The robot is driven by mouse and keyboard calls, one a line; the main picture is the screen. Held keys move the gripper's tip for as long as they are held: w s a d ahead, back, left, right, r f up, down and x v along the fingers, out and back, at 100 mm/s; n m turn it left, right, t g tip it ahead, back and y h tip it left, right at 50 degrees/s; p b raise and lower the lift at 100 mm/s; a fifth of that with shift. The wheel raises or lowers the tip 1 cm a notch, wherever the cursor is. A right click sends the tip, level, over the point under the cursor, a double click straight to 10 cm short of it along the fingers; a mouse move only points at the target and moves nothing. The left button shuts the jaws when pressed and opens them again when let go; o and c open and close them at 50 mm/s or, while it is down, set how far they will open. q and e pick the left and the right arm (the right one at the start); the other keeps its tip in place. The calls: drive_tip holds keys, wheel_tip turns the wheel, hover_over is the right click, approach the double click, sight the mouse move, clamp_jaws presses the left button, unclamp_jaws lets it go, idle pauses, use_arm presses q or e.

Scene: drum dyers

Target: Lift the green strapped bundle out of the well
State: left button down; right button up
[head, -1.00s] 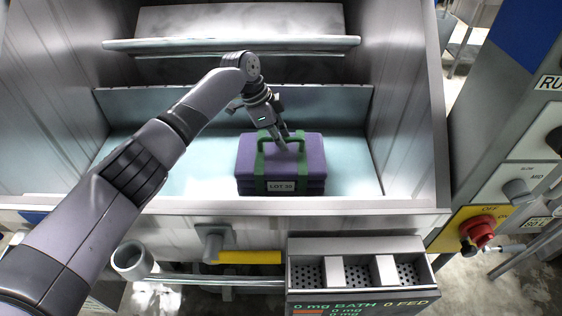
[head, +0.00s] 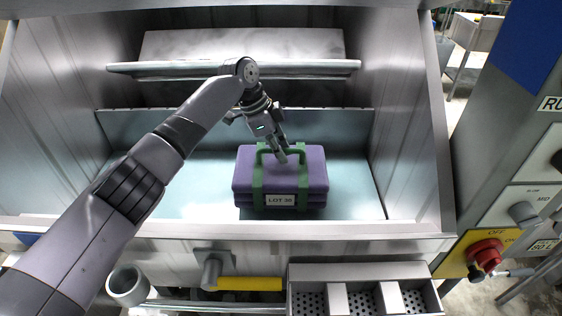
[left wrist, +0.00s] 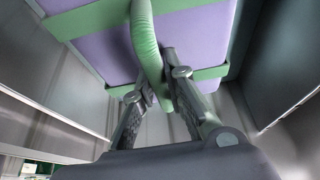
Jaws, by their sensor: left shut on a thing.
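The bundle (head: 281,172) is a purple block with green straps, a green handle (head: 269,151) on top and a white "LOT" label on its front. It is in the steel well (head: 150,190), with pale well floor in view around it. My left gripper (head: 281,156) reaches down from above and is shut on the green handle. The left wrist view shows the handle (left wrist: 146,45) between the fingers (left wrist: 158,84), with the purple body beyond. The bundle looks roughly level. The gap under it is hard to judge. My right gripper is not in view.
The well has steel side walls and a front rim (head: 330,230). A horizontal bar (head: 230,68) crosses at the back. In front are a yellow-handled lever (head: 245,283) and a perforated tray (head: 365,272). A control panel with a red knob (head: 486,252) stands at right.

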use_arm(q)
wheel_tip(320, 180, up, 3)
drive_tip(key=shift+d+r, duration=0.1)
drive_tip(key=shift+r, duration=0.1)
drive_tip(key=shift+a+b, duration=0.3)
drive_tip(key=shift+a, duration=0.05)
drive_tip(key=a+r, duration=0.1)
drive_tip(key=a, duration=1.8)
drive_tip(key=shift+r, duration=0.35)
drive_tip(key=shift+s, duration=0.1)
drive_tip(key=s+p, duration=0.1)
drive_tip(key=s, duration=0.7)
drive_tip(key=shift+s, duration=0.3)
idle(0.3)
drive_tip(key=shift+r, duration=0.15)
